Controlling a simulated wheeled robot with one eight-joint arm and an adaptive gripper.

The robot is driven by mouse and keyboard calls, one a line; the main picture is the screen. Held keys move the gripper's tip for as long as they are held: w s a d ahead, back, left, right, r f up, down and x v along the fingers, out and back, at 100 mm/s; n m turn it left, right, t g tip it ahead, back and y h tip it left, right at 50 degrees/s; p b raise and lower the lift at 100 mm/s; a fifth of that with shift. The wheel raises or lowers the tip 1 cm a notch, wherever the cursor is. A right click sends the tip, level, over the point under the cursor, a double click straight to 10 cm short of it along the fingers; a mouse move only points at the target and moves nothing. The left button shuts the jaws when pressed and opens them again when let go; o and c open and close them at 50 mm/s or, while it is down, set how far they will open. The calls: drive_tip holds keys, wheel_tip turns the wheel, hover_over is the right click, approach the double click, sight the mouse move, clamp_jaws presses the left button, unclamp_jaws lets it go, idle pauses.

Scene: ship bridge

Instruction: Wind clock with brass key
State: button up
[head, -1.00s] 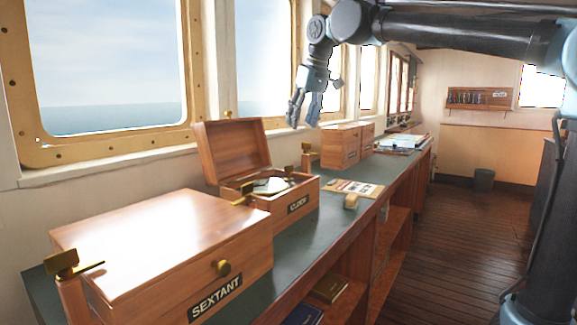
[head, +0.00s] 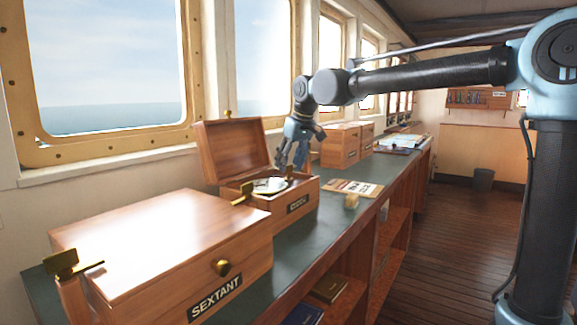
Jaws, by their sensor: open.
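An open wooden box (head: 305,193) with its lid tilted back stands on the counter by the window. A pale round face, seemingly the clock (head: 268,185), lies inside it, partly hidden by the front wall. A small brass piece (head: 290,173) shows at the box's right side; I cannot tell whether it is the key. My gripper (head: 291,160) is open, pointing down over the right part of the box, close above the brass piece. No object shows between its fingers, and I cannot tell whether it touches anything.
More closed boxes (head: 340,146) stand beyond.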

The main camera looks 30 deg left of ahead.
drive_tip(key=shift+w+a+f, duration=0.1)
drive_tip(key=shift+a+f, duration=0.05)
drive_tip(key=shift+f, duration=0.35)
drive_tip(key=c, duration=1.1)
drive_tip(key=shift+o, duration=0.3)
drive_tip(key=shift+w+n+g, duration=0.2)
drive_tip(key=shift+n+g, duration=0.3)
drive_tip(key=shift+n, duration=1.1)
drive_tip(key=shift+y, duration=0.3)
